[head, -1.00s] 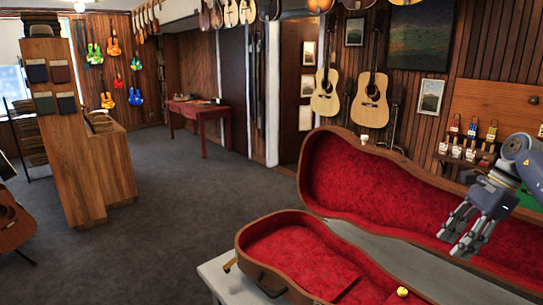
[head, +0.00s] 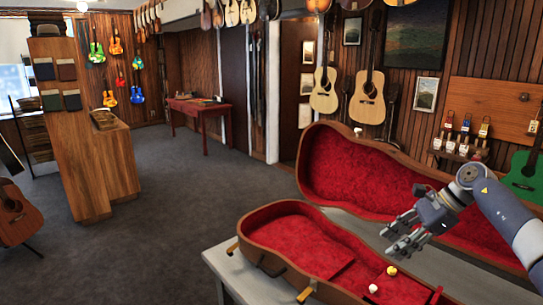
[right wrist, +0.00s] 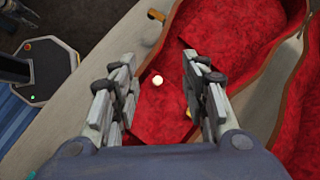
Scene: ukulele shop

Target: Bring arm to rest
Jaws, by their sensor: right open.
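My right gripper (head: 394,240) is open and empty. It hangs in the air over the open instrument case, its fingers pointing left and down in the head view. In the right wrist view the gripper (right wrist: 156,76) shows both fingers apart over the red lining. The case (head: 252,223) has a brown rim and plush red lining; its lid (head: 310,150) stands open behind. A small white knob (head: 373,288) and a small yellow knob (head: 391,270) lie in its lower half.
The case lies on a grey table (head: 217,258). A green ukulele (head: 525,175) and small bottles (head: 464,144) are on the right wall. Guitars (head: 367,97) hang at the back. A wooden stand (head: 75,140) is at left, with open carpet (head: 170,215) between.

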